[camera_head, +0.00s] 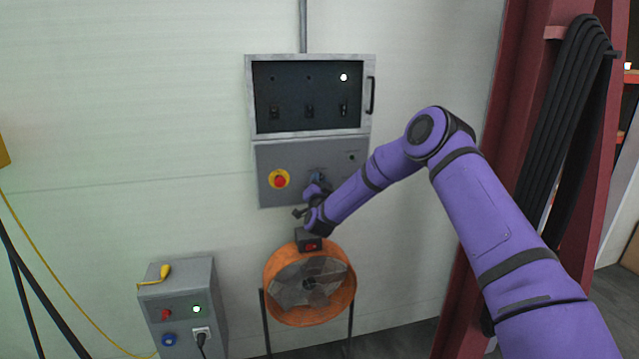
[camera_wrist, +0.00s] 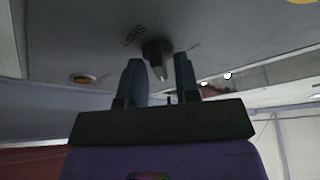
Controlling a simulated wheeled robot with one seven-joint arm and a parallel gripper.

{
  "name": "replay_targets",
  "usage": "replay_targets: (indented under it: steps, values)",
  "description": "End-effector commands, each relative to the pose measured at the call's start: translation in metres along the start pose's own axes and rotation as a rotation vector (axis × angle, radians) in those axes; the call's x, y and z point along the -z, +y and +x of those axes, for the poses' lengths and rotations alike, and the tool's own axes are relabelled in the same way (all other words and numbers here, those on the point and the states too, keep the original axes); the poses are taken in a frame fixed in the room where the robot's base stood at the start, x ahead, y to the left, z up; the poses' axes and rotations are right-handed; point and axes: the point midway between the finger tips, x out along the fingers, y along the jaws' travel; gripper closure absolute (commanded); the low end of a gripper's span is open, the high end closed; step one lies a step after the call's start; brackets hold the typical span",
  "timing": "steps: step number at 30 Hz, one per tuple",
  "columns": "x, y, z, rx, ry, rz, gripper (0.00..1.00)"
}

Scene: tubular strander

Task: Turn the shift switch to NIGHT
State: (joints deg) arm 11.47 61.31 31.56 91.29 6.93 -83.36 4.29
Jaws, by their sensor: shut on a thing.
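The shift switch (camera_wrist: 155,50) is a small dark knob on the grey control panel (camera_head: 270,157), with the lettering "SHIFT" beside it in the wrist view. Other lettering around the knob is too small or hidden to read. My gripper (camera_wrist: 160,72) has its two blue-grey fingers on either side of the knob and is shut on it. In the head view my gripper (camera_head: 318,178) is at the panel's lower middle, and my wrist hides the switch there.
A red stop button on a yellow plate (camera_head: 279,180) sits left of my gripper. Above is a dark-fronted box (camera_head: 308,96) with a handle. An orange fan (camera_head: 310,314) stands below. A grey box (camera_head: 180,291) is at lower left; a red column (camera_head: 497,130) is right.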

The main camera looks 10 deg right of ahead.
Motion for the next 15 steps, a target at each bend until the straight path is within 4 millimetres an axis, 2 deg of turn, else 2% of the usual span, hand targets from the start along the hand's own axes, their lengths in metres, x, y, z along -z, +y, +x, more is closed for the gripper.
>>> replay_targets:
  steps: [6, 15]
  values:
    - [0.0024, -0.0017, 0.0022, -0.042, 0.005, 0.108, 0.94]
    - [0.0027, -0.0015, 0.0026, -0.070, 0.005, 0.174, 0.94]
